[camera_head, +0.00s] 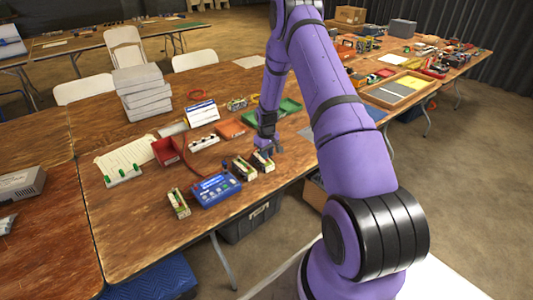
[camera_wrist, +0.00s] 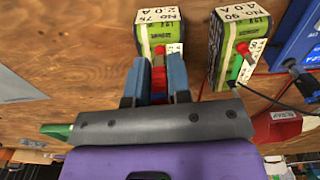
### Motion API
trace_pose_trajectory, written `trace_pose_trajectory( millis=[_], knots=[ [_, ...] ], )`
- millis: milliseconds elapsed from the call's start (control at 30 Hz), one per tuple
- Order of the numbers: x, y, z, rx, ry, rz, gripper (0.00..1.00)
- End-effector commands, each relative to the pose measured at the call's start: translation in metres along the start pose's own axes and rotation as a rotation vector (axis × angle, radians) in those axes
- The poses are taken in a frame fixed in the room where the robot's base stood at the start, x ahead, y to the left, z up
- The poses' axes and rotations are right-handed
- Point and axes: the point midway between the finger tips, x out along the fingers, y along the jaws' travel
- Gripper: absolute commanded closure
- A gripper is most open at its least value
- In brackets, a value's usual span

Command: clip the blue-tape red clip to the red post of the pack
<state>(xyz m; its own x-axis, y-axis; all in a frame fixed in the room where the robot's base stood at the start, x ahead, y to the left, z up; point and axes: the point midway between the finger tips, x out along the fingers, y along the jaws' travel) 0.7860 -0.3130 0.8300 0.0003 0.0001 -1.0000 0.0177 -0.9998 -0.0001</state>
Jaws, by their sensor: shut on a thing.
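My gripper (camera_wrist: 155,74) is shut on a red clip (camera_wrist: 158,82), held upright between its two blue-grey fingers. Just beyond the fingertips stands a green-and-white pack (camera_wrist: 150,38) labelled "No 75, 2.0 A". A red part shows at its near face, at the clip's tip; I cannot tell whether post and clip touch. In the head view my gripper (camera_head: 268,146) is just above and behind the rightmost pack (camera_head: 263,162), near the table's front edge, and the clip is hidden.
A second pack (camera_wrist: 228,35), labelled "No 90, 4.0 A", stands beside it with a green clip (camera_wrist: 237,66) at its face. The blue charger (camera_head: 215,190) and another pack (camera_head: 179,203) are to the left. A red bin (camera_head: 167,151) stands behind.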

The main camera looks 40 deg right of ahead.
Motion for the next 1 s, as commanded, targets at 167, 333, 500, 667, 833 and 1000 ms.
trace_pose_trajectory(
  millis=[167,333,500,667,833,1000],
  knots=[
    [0.0014,0.0001,-0.0001,0.000,0.000,0.000,0.95],
    [0.0014,0.0000,-0.0001,0.000,0.000,0.000,0.95],
    [0.0016,0.0000,-0.0001,0.000,0.000,0.000,0.95],
    [0.0025,0.0000,0.0000,0.000,0.000,0.000,0.95],
    [0.0025,0.0000,0.0000,0.000,0.000,0.000,0.95],
    [0.0025,0.0000,0.0000,0.000,0.000,0.000,0.61]
  ],
)
